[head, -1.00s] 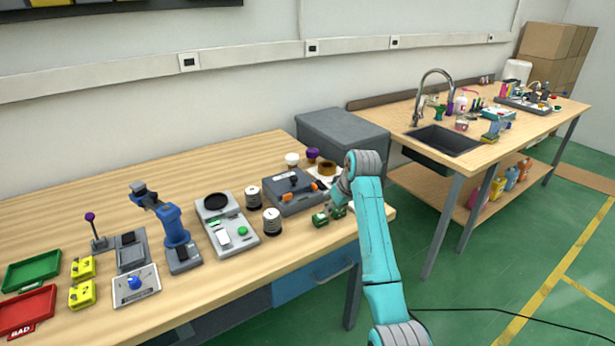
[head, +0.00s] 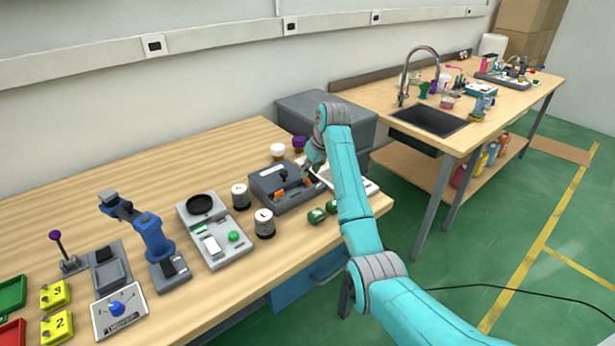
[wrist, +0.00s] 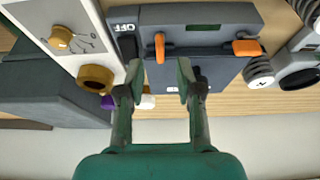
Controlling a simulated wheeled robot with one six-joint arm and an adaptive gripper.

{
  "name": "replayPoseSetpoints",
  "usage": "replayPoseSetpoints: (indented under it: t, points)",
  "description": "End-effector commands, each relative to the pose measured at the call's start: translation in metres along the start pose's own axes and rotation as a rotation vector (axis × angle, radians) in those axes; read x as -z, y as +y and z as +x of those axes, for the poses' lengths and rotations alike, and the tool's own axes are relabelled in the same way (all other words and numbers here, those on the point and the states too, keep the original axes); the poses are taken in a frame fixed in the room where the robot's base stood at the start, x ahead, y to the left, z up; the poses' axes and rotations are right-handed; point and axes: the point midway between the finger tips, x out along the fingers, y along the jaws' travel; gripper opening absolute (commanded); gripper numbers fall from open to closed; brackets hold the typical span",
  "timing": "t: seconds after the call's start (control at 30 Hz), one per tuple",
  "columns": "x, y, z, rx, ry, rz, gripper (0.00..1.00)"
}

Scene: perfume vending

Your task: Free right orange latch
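A dark grey box (head: 268,181) with two orange latches stands near the right end of the bench. In the head view the right orange latch (head: 308,182) is close to my gripper (head: 314,168), and the left orange latch (head: 279,194) is further off. The wrist view appears reversed: the right latch (wrist: 160,47) points up and down on the picture's left, and the left latch (wrist: 247,47) lies crosswise. My gripper (wrist: 160,82) is open, its fingertips over the box edge, the right latch just beyond the gap. I cannot tell whether they touch the box.
A white panel with a knob (wrist: 62,38) and a brown ring (wrist: 96,78) lie beside the box. Green cubes (head: 317,215) and striped cylinders (head: 264,223) stand in front and left. A grey bin (head: 325,105) is behind.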

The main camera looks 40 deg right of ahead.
Motion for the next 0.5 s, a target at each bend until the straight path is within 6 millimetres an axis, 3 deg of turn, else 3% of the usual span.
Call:
replayPoseSetpoints:
  t: [0.2, 0.5]
  points:
    - [0.0, -0.001, 0.029, 0.001, -0.001, -0.001, 0.35]
    - [0.0, 0.0, 0.039, 0.0, 0.001, -0.001, 0.35]
